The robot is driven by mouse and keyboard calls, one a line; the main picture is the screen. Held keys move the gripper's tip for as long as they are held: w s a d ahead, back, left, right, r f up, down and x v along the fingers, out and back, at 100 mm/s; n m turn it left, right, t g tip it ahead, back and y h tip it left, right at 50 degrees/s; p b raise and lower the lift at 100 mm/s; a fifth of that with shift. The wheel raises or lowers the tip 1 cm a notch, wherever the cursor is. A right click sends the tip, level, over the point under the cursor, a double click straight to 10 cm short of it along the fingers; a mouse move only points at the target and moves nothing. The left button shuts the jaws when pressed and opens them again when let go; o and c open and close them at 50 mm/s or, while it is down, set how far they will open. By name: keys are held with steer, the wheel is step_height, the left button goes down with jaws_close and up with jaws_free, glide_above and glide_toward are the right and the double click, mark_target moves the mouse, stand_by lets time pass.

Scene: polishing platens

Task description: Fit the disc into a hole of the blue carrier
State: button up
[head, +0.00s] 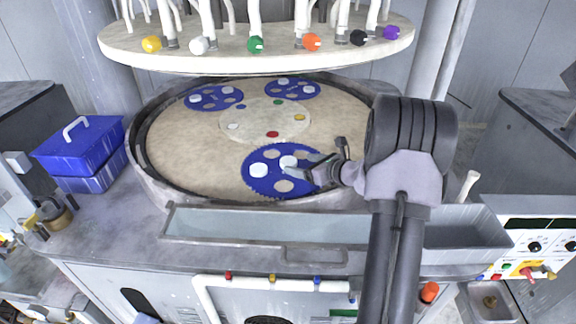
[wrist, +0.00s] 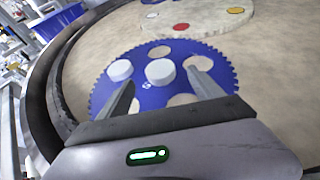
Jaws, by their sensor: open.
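The near blue carrier (head: 262,187) is a toothed wheel with round holes, lying flat on the tan platen; it also fills the middle of the wrist view (wrist: 110,92). One white disc (head: 258,170) is at its left side, also in the wrist view (wrist: 120,70). A second white disc (head: 289,162) is near the carrier's middle (wrist: 160,71), looking raised above its surface. Several holes show empty around it. My gripper (head: 300,168) is open, its fingers on either side of the second disc; contact cannot be told. The fingers partly hide the carrier's near holes.
Two more blue carriers (head: 205,103) (head: 300,96) with white discs lie at the back of the platen (head: 185,140). A pale hub (head: 255,122) with coloured dots is between them. The platen's raised rim (head: 150,185) surrounds everything. An upper plate (head: 230,60) hangs above the back.

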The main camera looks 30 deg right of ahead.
mark_target(290, 161)
steer(key=b+x, duration=0.1)
steer(key=x, duration=0.4)
steer(key=shift+w+f, duration=0.1)
steer(key=shift+w, duration=0.1)
steer(key=c, duration=1.6)
